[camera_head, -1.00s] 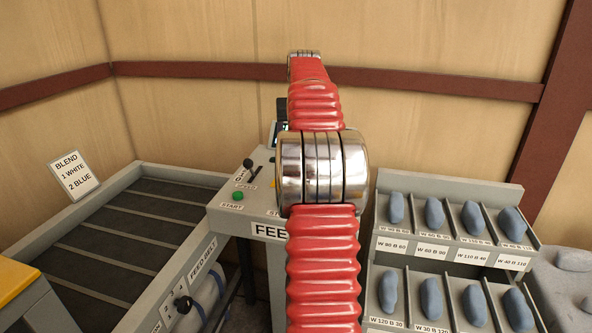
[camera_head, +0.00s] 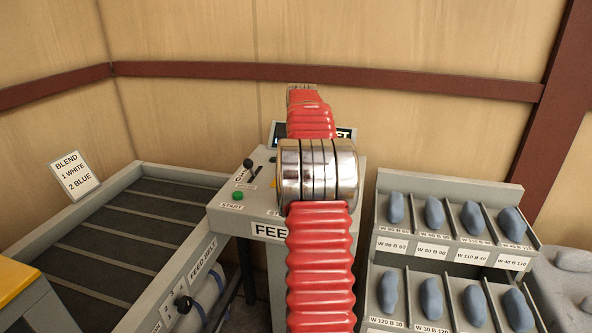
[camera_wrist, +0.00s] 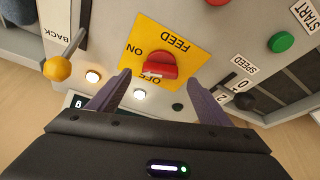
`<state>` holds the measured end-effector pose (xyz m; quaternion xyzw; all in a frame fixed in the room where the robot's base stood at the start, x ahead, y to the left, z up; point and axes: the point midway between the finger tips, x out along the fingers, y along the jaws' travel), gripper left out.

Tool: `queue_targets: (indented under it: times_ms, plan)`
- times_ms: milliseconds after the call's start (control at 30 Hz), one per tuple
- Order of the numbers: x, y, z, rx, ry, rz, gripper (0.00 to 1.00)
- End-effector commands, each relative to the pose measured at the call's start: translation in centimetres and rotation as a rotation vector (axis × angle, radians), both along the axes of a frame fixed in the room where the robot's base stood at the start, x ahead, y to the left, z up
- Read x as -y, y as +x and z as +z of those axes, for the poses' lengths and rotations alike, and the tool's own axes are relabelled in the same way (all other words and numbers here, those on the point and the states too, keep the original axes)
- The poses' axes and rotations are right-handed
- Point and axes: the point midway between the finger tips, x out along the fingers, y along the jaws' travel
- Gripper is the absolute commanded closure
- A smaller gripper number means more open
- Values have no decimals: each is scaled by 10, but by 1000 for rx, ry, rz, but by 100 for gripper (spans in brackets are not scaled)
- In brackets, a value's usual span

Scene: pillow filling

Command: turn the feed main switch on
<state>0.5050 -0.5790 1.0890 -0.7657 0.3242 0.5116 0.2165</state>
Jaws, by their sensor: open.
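The red feed switch knob (camera_wrist: 160,65) sits on a yellow plate (camera_wrist: 187,45) marked FEED, ON and OFF, upside down in the wrist view. The knob lies close to the OFF label, part of which it covers; its exact setting is hard to tell. My gripper (camera_wrist: 159,82) is open and empty, with one finger on each side just short of the knob, and I see no contact. In the head view my red arm hides the gripper and the knob; only a sliver of yellow plate (camera_head: 273,184) shows.
A green START button (camera_wrist: 281,42), a black speed knob (camera_wrist: 243,101) and a yellow-tipped lever (camera_wrist: 57,68) flank the plate. In the head view, the feed belt (camera_head: 135,225) lies left of the console (camera_head: 222,210), and a rack of blue lumps (camera_head: 434,213) stands right.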

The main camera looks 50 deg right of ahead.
Motion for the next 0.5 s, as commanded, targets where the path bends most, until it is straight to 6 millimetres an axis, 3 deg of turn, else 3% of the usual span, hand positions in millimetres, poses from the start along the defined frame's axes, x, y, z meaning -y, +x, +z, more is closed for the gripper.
queue_targets:
  times_ms: [200, 500]
  plan:
    - [8, 8, -29, -1, 1, 0, 28]
    - [11, 11, -39, 0, 0, 0, 28]
